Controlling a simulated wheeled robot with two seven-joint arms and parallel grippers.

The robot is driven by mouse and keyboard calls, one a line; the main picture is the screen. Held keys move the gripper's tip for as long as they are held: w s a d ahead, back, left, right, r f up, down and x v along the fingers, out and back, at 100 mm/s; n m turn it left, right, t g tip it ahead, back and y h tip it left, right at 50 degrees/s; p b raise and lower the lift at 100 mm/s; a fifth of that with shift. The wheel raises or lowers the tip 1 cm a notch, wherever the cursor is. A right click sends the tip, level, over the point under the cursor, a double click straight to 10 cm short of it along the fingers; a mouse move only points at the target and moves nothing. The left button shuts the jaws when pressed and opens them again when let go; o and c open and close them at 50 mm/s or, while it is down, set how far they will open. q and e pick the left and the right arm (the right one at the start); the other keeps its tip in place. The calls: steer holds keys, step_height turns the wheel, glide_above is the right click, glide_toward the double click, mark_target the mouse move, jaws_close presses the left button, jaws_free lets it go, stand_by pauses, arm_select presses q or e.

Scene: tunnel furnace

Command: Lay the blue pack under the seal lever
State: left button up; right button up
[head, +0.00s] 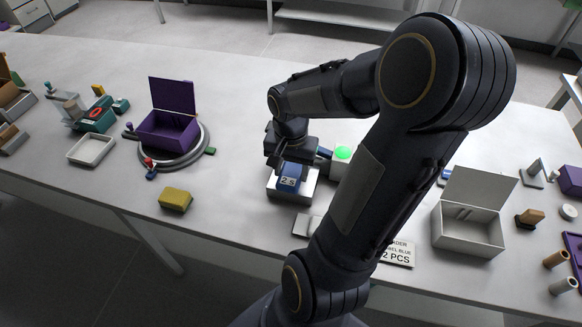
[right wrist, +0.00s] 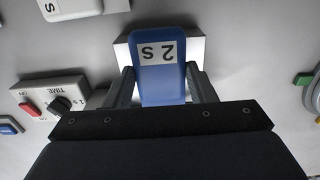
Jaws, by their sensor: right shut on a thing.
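The blue pack, with a white "2 S" label, shows in the head view (head: 290,176) and the right wrist view (right wrist: 162,80). My right gripper (head: 288,163) is shut on it, with one finger on each side in the right wrist view (right wrist: 159,72). The pack is over a pale metal block (head: 304,189), which also shows around it in the wrist view (right wrist: 197,48). Whether it touches the block I cannot tell. I cannot make out the seal lever; my right arm covers part of that area. My left gripper is out of view.
A control box (right wrist: 42,92) with a red button and knob stands beside the block. A green lamp (head: 343,153) glows nearby. An open purple box (head: 170,132) on a turntable and a yellow block (head: 175,199) are left. An open grey box (head: 468,228) is right.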

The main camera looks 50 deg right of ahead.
steer(key=shift+f+b, duration=0.8)
steer(key=shift+f, duration=0.4)
steer(key=shift+w+d+p, duration=0.1)
steer(key=shift+w+d, duration=0.2)
steer(key=shift+d, duration=0.4)
steer(key=shift+w+d+p, duration=0.1)
steer(key=shift+w+d, duration=0.15)
steer(key=shift+d, duration=0.4)
steer(key=shift+w+d+p, duration=0.1)
steer(key=shift+w+d, duration=0.2)
steer(key=shift+d, duration=0.4)
steer(key=o, duration=1.4)
steer(key=shift+r+p, duration=2.8)
steer(key=shift+r, duration=0.65)
